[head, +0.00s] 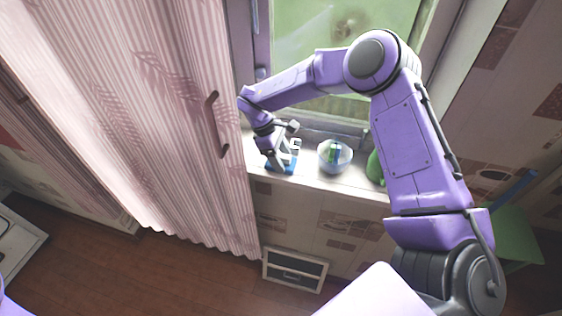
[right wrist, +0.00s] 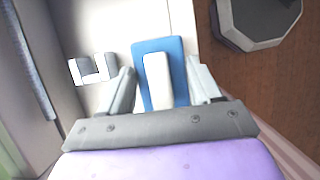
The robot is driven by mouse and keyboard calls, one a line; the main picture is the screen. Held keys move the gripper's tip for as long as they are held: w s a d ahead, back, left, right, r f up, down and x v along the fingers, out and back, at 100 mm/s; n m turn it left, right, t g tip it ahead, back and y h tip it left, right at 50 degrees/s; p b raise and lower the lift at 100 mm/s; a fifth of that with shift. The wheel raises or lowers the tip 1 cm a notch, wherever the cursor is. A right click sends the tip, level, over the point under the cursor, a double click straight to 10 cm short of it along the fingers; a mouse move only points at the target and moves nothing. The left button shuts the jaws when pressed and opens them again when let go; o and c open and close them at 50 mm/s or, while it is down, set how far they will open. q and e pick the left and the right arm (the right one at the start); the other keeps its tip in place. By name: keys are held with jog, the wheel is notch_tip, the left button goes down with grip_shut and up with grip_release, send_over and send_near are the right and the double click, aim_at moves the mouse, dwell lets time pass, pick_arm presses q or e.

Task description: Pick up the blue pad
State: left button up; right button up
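The blue pad (head: 289,167) lies on the window sill, left of a clear round bowl, partly hidden by my right gripper in the head view. In the right wrist view the blue pad (right wrist: 149,49) stands out with a white, rounded strip (right wrist: 158,80) over its middle. My right gripper (head: 279,160) is down at the pad. In the right wrist view its two fingers (right wrist: 160,72) are apart, one on each side of the pad; whether they touch its edges I cannot tell. My left gripper is not in view.
The sill (head: 317,181) also holds the clear bowl (head: 335,156) with blue and green things inside and a green object (head: 375,167). A small white bracket-like thing (right wrist: 93,70) is left of the fingers. A pink curtain (head: 150,110) hangs close on the left; window glass is behind.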

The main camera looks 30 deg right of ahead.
aim_at(281, 155)
jog(key=shift+c, duration=0.5)
jog(key=shift+d+r, duration=0.1)
jog(key=shift+r, duration=0.1)
notch_tip(281, 155, up, 9)
jog(key=b, duration=0.3)
jog(key=shift+f, duration=0.2)
jog(key=shift+r, duration=0.55)
jog(key=shift+o, duration=0.6)
jog(key=shift+s+f, duration=0.1)
